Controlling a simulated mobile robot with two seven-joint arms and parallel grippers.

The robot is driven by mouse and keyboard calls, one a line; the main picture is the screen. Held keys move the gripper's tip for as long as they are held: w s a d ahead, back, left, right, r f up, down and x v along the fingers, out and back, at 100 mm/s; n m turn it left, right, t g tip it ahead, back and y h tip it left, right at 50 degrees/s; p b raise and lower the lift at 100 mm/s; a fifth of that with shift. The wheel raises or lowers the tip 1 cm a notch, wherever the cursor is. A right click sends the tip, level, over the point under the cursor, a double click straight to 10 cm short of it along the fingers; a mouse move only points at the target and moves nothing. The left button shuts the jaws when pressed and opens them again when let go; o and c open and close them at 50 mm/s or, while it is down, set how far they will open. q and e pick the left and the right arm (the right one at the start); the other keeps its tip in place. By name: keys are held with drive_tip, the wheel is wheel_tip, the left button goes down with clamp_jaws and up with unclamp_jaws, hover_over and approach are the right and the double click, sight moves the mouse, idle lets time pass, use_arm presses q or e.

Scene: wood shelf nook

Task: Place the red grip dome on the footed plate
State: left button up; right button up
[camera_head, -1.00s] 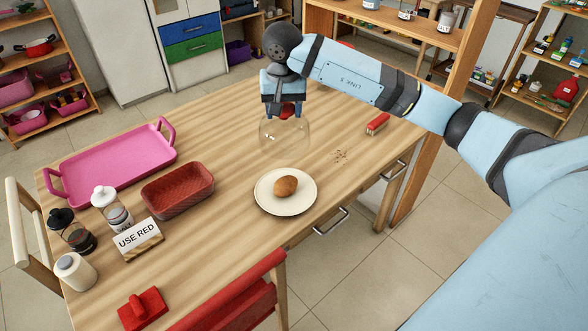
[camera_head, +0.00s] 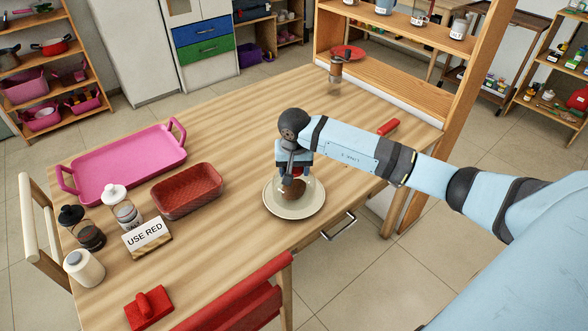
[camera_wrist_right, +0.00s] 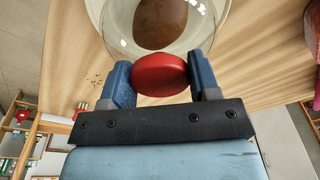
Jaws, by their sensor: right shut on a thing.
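The dome is clear glass with a red grip (camera_wrist_right: 160,75); its glass (camera_wrist_right: 207,22) shows in the wrist view. My right gripper (camera_head: 293,172) is shut on the red grip, with one blue finger on each side of it in the wrist view. In the head view the gripper is directly above the cream footed plate (camera_head: 271,207). A brown bread roll (camera_head: 294,188) lies on the plate and shows through the glass in the wrist view (camera_wrist_right: 160,22). I cannot tell whether the dome's rim touches the plate. My left gripper is out of view.
On the left of the table stand a pink tray (camera_head: 78,193), a red basket (camera_head: 187,208), jars (camera_head: 128,214) and a "USE RED" sign (camera_head: 147,237). A brown mill (camera_head: 335,75) stands at the back.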

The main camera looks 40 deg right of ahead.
drive_tip(key=shift+f, duration=0.25)
drive_tip(key=shift+f+b, duration=0.2)
drive_tip(key=shift+b, duration=0.1)
drive_tip(key=o, duration=1)
drive_tip(key=shift+c, duration=0.2)
drive_tip(key=shift+r, duration=0.1)
drive_tip(key=shift+r+p, duration=0.2)
drive_tip(key=shift+p, duration=0.15)
wheel_tip(320, 180, up, 12)
drive_tip(key=s, duration=0.1)
drive_tip(key=shift+a, duration=0.4)
drive_tip(key=shift+s+f, duration=0.1)
